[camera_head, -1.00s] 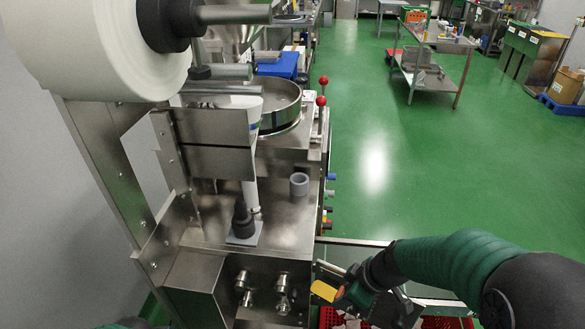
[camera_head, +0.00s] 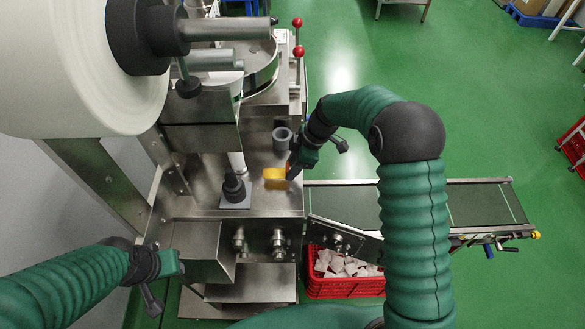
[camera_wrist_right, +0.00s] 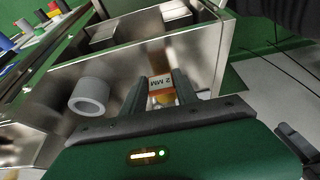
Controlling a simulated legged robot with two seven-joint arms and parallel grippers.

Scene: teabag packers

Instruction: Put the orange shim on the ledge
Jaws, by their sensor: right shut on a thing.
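The orange shim (camera_head: 274,173) is a small flat yellow-orange piece. It also shows in the right wrist view (camera_wrist_right: 161,83), with a "2 MM" label on it. My right gripper (camera_head: 289,174) is shut on it, and the shim sits between the two fingers in the wrist view (camera_wrist_right: 160,90). The shim is over the flat steel deck (camera_head: 265,200) of the machine, near its right edge; I cannot tell whether it touches the deck. My left gripper (camera_head: 160,285) is low at the left, away from the shim; its jaw opening is unclear.
A grey ring (camera_head: 282,136) stands on the deck just behind the shim. A black knob post (camera_head: 234,187) stands to its left. A conveyor (camera_head: 470,203) runs to the right, with a red crate (camera_head: 345,288) of teabags below. Red-knobbed levers (camera_head: 298,52) rise behind.

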